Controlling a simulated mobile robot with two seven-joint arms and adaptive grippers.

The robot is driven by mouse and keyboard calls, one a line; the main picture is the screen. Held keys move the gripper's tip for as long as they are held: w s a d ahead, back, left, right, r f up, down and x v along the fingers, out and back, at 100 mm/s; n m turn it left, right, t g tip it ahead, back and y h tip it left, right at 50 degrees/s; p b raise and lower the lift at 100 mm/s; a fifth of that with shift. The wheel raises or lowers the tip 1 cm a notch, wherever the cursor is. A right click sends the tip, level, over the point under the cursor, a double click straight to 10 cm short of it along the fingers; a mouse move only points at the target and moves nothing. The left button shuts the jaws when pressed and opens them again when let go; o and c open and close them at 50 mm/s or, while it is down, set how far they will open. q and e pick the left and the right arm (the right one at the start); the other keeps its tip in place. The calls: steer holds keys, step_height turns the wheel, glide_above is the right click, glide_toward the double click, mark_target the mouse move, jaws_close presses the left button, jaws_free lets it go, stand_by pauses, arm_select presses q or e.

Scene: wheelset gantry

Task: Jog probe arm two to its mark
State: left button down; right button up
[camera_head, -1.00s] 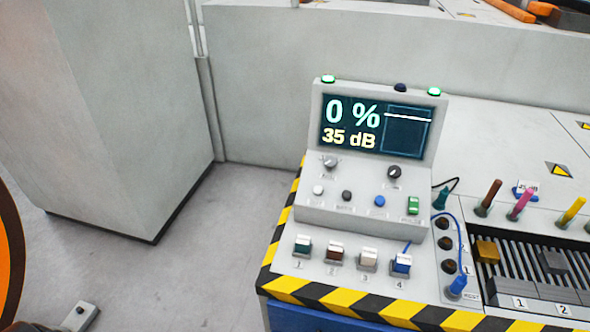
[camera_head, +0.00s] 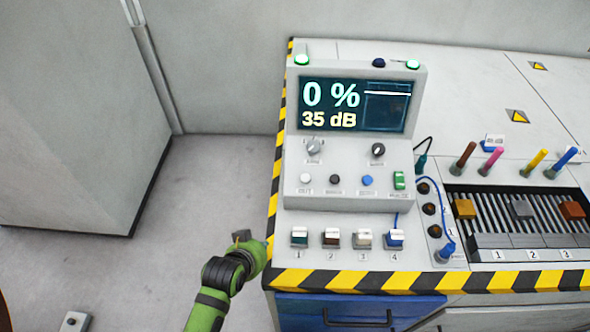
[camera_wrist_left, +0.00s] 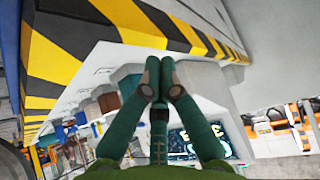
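The grey console (camera_head: 345,190) stands on the bench with its screen (camera_head: 355,106) reading "0 %" and "35 dB". Below it is a row of rocker switches numbered 1 to 4; switch 2 (camera_head: 331,238) has a dark brown front and a pale top. My left gripper (camera_head: 264,246) is at the bench's front left edge, left of switch 1 (camera_head: 299,238). In the left wrist view its fingers (camera_wrist_left: 159,72) are together at the tips with nothing between them. No part is labelled as probe arm two. My right gripper is out of view.
A striped edge (camera_head: 400,281) borders the bench, with a blue drawer (camera_head: 355,311) below. Right of the console are a blue cable (camera_head: 459,220), upright coloured sticks, and a slotted tray (camera_head: 545,205) with blocks.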

arm_select(q)
steer(key=w+d+r+m+t+h+p, duration=0.1)
steer(key=w+d+r+t, duration=0.1)
steer(key=w+d+r, duration=0.2)
steer(key=w+d+r+m+t+h, duration=0.1)
steer(key=w+d+r+t, duration=0.2)
steer(key=r, duration=1)
steer(key=w+d, duration=0.2)
steer(key=w, duration=0.3)
steer(key=shift+d+r+m+h+p, duration=0.2)
steer(key=shift+d+m+h+p, duration=0.1)
steer(key=shift+p, duration=0.1)
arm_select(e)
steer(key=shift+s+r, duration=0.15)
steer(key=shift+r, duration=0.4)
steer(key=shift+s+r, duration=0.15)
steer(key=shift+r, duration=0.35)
arm_select(q)
steer(key=b, duration=0.8)
glide_above(305, 178)
steer(key=s, duration=0.3)
steer(key=f, duration=0.6)
steer(key=shift+a+f, duration=0.15)
steer(key=shift+a, duration=0.15)
steer(key=shift+w+f+b, duration=0.5)
steer(key=shift+f, duration=0.3)
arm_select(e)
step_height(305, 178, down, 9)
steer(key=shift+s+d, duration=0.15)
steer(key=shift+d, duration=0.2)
